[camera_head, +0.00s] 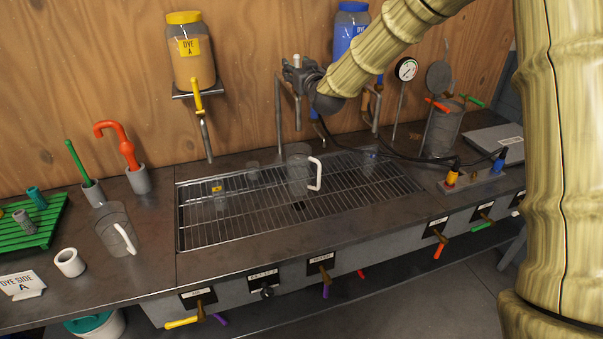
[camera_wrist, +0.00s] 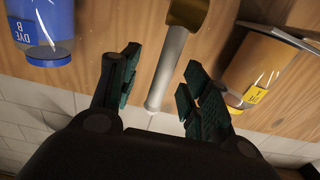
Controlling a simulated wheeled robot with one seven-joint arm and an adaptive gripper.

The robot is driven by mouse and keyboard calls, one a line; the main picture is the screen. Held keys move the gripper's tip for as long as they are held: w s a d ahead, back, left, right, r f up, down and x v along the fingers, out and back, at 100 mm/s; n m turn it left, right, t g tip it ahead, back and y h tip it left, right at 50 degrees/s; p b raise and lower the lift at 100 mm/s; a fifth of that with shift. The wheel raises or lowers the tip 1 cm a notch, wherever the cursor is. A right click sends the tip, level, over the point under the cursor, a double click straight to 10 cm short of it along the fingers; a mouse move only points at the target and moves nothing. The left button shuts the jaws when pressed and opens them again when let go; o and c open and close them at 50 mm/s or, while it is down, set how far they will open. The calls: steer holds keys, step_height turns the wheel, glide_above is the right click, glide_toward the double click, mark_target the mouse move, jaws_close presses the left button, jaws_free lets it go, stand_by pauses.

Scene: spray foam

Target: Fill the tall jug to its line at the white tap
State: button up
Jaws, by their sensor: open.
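A clear jug with a white handle (camera_head: 299,172) stands upright on the drain grate, below the middle tap; I take it as the tall jug. Its fill line and any liquid in it are too faint to tell. The middle tap has a white lever (camera_head: 297,61) pointing up, which also shows in the wrist view (camera_wrist: 168,65) below a brass-coloured part. My gripper (camera_head: 297,76) is at this lever. In the wrist view my gripper (camera_wrist: 155,88) is open, with the white lever's end between its two dark green fingers. I cannot tell whether they touch.
Another clear jug with a white handle (camera_head: 115,230) stands on the left bench. A yellow-handled tap (camera_head: 197,95) hangs under the yellow dye tank (camera_head: 191,60). A blue dye tank (camera_head: 350,32) is behind my arm. Small clear cups stand on the grate (camera_head: 240,225). Coloured valve levers line the front edge.

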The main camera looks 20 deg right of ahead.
steer(key=c, duration=1)
